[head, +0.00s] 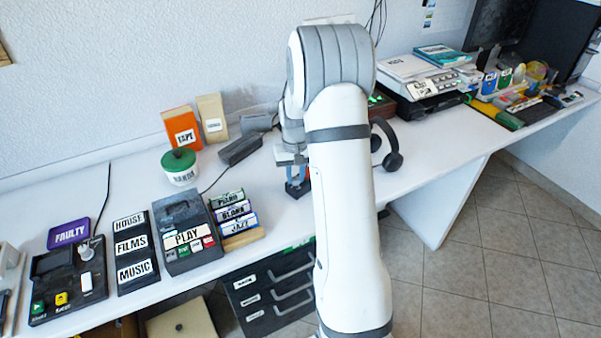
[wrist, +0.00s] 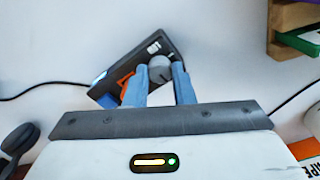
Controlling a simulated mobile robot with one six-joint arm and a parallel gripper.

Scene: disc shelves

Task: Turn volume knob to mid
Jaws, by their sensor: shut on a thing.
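The volume knob (wrist: 160,66) is a round grey knob on a small black device (wrist: 178,58) with a white label, an orange patch and a blue edge. In the wrist view my gripper (wrist: 160,76) has its two blue fingers on either side of the knob, shut on it. A dark pointer mark seems to show on the knob, but its setting is too small to read. In the head view my gripper (head: 297,187) is low over the table, and my arm hides most of the device and the knob.
Headphones (head: 388,148) stand right of my arm. Labelled discs (head: 233,212), the PLAY player (head: 186,232) and a green-lidded tin (head: 181,170) stand to the left. A dark cable (wrist: 40,88) runs to the device. The white table (head: 120,178) has bare room around the gripper.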

